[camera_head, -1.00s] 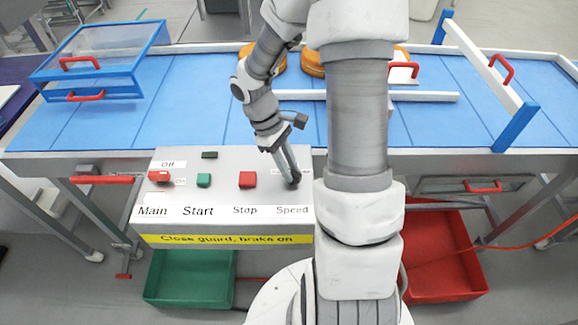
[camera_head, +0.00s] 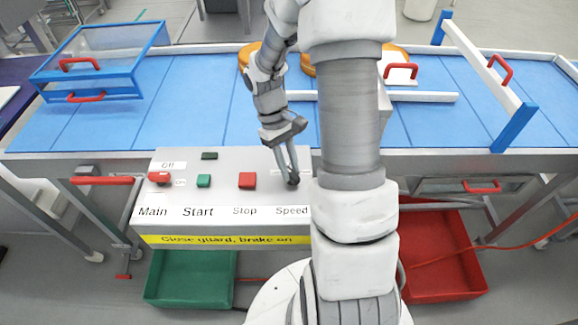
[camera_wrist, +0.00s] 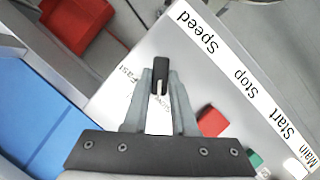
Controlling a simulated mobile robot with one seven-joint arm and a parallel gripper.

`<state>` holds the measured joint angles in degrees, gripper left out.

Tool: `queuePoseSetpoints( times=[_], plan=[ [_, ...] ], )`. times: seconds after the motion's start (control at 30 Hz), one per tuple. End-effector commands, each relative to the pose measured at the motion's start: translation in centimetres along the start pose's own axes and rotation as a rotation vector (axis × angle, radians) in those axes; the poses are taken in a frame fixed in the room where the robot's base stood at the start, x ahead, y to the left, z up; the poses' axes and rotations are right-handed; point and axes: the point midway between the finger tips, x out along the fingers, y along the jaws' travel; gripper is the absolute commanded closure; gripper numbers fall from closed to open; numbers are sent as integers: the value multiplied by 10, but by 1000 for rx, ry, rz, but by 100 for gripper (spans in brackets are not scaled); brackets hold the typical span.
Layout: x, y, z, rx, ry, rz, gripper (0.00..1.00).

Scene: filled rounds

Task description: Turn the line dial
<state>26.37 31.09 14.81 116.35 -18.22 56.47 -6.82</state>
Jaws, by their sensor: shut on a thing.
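The line dial (camera_wrist: 160,68) is a black knob with a white pointer mark on the grey control panel, above the "Speed" label. The words "Fast" and "Slow" are printed near it in the wrist view. My gripper (camera_head: 292,180) reaches down to the dial from above. In the wrist view my gripper (camera_wrist: 160,88) has its two fingers on either side of the knob, shut on it. In the head view the dial (camera_head: 293,184) is mostly hidden by the fingertips.
The panel (camera_head: 222,190) also carries a red Stop button (camera_head: 247,180), a green Start button (camera_head: 203,181) and a red Main switch (camera_head: 159,177). Behind it is a blue conveyor (camera_head: 190,110) with a clear guard (camera_head: 105,55). Green (camera_head: 190,280) and red (camera_head: 445,260) bins stand below.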

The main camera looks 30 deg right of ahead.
Motion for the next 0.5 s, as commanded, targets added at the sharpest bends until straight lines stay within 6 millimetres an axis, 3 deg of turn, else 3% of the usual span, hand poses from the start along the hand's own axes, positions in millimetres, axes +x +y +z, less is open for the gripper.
queuePoseSetpoints(
  times=[0.5],
  plan=[
    [-1,4,0,421,2,-174,100]
  ],
)
